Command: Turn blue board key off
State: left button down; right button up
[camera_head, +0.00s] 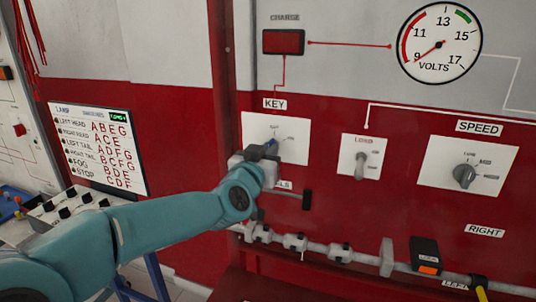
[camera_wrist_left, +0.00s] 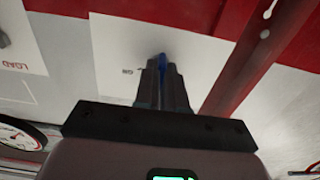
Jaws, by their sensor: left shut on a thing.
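The blue key (camera_head: 271,143) sits on a white KEY plate (camera_head: 296,138) on the red and grey board. In the left wrist view the blue key (camera_wrist_left: 162,61) shows between the tips of my left gripper (camera_wrist_left: 162,72). My left gripper (camera_head: 265,150) is at the plate in the head view, shut on the key. The fingers hide most of the key, so its exact turn is hard to tell. The CHARGE lamp (camera_head: 284,42) above is dark red, and the VOLTS gauge (camera_head: 439,43) needle points near 9. My right gripper is not in view.
A LOAD switch (camera_head: 361,160) and a SPEED knob (camera_head: 465,175) are to the right of the key. A black handle (camera_head: 306,198) sticks out below the key plate. A grey pipe (camera_head: 340,252) with fittings runs along the bottom. A lamp chart (camera_head: 98,148) stands at the left.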

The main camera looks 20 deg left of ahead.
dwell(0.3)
pick_arm(q)
jog(key=c, duration=1.2)
grip_release()
jog(key=s, duration=1.1)
jog(key=s+b, duration=0.1)
jog(key=s, duration=0.4)
jog(key=shift+s+a, duration=0.15)
jog(key=shift+a, duration=0.15)
jog(key=shift+s, duration=0.15)
